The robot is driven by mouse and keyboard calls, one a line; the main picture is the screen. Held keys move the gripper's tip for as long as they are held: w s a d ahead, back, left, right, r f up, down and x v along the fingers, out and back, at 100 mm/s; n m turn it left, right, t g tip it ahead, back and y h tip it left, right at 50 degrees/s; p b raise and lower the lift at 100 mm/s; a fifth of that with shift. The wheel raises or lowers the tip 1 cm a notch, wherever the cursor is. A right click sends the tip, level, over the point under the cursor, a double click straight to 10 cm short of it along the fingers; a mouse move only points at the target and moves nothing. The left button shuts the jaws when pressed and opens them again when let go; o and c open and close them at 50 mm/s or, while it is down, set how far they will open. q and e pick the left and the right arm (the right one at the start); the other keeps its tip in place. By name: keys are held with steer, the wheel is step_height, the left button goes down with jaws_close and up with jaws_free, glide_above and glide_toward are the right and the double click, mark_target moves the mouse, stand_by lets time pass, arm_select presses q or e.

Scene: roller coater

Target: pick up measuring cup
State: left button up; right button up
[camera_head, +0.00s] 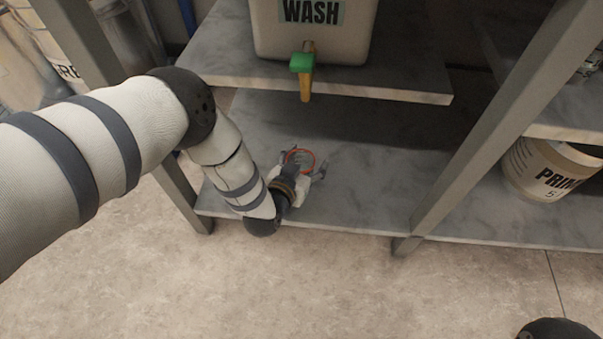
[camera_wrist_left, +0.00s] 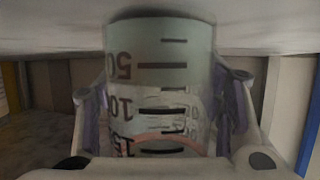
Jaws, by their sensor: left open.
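The measuring cup (camera_head: 299,158) stands on the lower grey shelf, and its orange-red rim shows between the fingers of my left gripper (camera_head: 304,175). In the left wrist view the clear measuring cup (camera_wrist_left: 160,85) fills the middle, with black marks and numbers upside down. The fingers of my left gripper (camera_wrist_left: 162,110) are on both sides of the cup, open around it. I cannot tell whether either finger touches it. The gripper and wrist hide part of the cup in the head view. My right gripper is not in view.
A white WASH container (camera_head: 312,35) with a green and orange tap (camera_head: 304,68) sits on the upper shelf (camera_head: 400,88) above the gripper. Grey posts (camera_head: 480,125) stand on both sides. A PRIMER bucket (camera_head: 548,170) is at the right. The lower shelf (camera_head: 370,190) is clear right of the cup.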

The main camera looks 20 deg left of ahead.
arm_select(q)
steer(key=c, duration=1.2)
